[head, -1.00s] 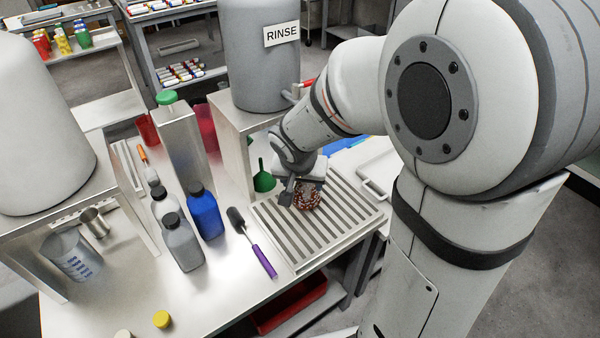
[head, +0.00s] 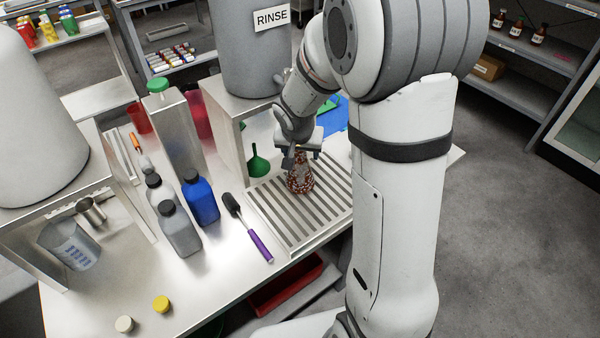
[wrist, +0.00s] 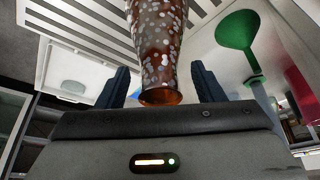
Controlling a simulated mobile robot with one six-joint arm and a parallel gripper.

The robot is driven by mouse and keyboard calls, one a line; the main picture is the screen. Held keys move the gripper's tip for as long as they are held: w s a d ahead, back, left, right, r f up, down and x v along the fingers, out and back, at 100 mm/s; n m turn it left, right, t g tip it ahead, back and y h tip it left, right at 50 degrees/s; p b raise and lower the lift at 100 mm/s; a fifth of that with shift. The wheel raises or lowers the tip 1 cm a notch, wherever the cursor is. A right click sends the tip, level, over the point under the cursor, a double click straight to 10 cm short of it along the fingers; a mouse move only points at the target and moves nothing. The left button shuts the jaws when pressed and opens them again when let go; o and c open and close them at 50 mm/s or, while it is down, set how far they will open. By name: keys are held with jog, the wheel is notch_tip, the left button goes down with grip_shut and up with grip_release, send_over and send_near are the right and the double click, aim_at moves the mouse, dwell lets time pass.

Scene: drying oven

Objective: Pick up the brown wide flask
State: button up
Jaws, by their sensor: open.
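The brown wide flask (head: 300,180), speckled with pale spots, stands on the slatted drain rack (head: 270,214) in the head view. My gripper (head: 302,154) is at the top of the flask. In the wrist view the flask (wrist: 158,45) lies between the two dark fingers of my gripper (wrist: 161,88), with its amber mouth close to the palm. Gaps show between the flask and both fingers, so the gripper is open around its neck. The flask's base is out of the wrist view.
A green funnel (head: 258,162) is left of the flask and also shows in the wrist view (wrist: 238,32). The grey RINSE tank (head: 250,60) stands behind. A purple-handled brush (head: 259,245), blue bottle (head: 201,200) and grey bottle (head: 180,232) are to the left.

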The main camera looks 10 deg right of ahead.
jog(key=shift+c, duration=0.4)
grip_shut()
